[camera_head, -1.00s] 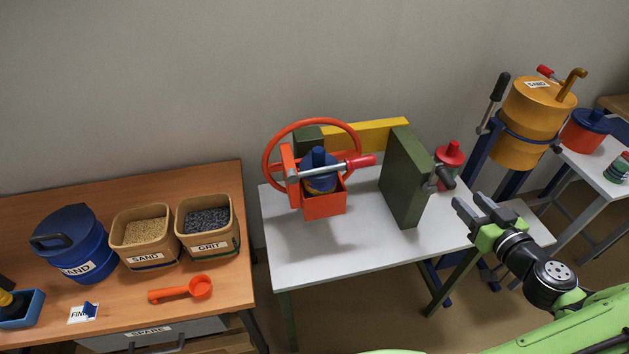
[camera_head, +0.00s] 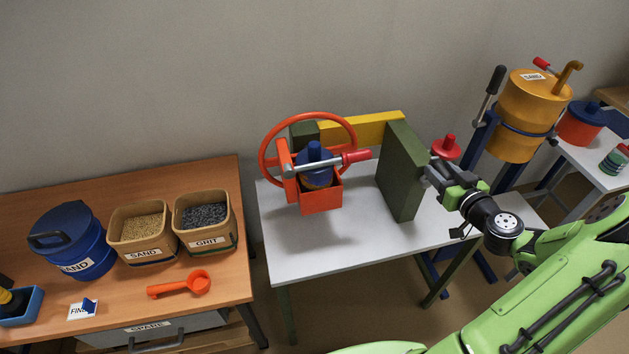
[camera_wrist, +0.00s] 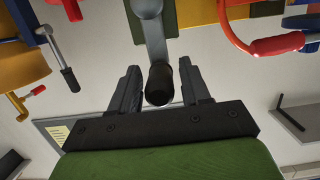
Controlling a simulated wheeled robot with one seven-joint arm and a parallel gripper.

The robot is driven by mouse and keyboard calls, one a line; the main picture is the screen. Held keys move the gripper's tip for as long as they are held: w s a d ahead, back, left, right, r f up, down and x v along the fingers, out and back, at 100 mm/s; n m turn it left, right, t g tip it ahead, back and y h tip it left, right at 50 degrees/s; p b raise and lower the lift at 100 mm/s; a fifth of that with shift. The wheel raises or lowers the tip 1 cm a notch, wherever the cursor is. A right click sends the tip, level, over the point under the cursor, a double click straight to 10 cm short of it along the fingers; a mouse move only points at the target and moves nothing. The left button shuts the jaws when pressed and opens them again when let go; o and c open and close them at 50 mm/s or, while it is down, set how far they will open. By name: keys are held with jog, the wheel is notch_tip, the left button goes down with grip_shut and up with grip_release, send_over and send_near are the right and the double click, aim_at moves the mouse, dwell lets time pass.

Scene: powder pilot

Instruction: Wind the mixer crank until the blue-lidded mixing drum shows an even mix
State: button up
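The mixer stands on a white table (camera_head: 350,245). A small blue-lidded drum (camera_head: 315,166) sits in an orange cradle (camera_head: 321,198) beside an orange handwheel; the mix inside does not show. A green upright panel (camera_head: 402,173) carries the crank on its right side. In the wrist view, the grey crank arm (camera_wrist: 152,27) ends in a black handle (camera_wrist: 158,84). My gripper (camera_head: 436,172) is at the crank, covering most of it in the head view. In the wrist view my open gripper (camera_wrist: 160,88) has the handle between its fingers, with gaps on both sides.
A red-gripped lever (camera_head: 352,157) reaches from the cradle towards the panel. A red-knobbed pot (camera_head: 446,149) is just behind my gripper. A yellow drum (camera_head: 533,103) on a blue stand is at right. A wooden table (camera_head: 120,290) with sand and grit bins is at left.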

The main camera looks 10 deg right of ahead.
grip_shut()
jog(key=a+b, duration=0.2)
jog(key=a+f+b, duration=0.1)
jog(key=a+b, duration=0.1)
jog(key=shift+a+f+b, duration=0.2)
jog(key=shift+a+b, duration=0.05)
jog(key=shift+b, duration=0.05)
jog(key=shift+f, duration=0.1)
jog(key=a+f+b, duration=0.1)
jog(key=f+b, duration=0.1)
jog(key=b, duration=0.1)
jog(key=a+f+b, duration=0.1)
jog(key=b, duration=0.1)
jog(key=shift+s+a+f+b, duration=0.15)
jog(key=shift+a+f+b, duration=0.05)
jog(key=shift+f+b, duration=0.2)
jog(key=shift+r, duration=0.1)
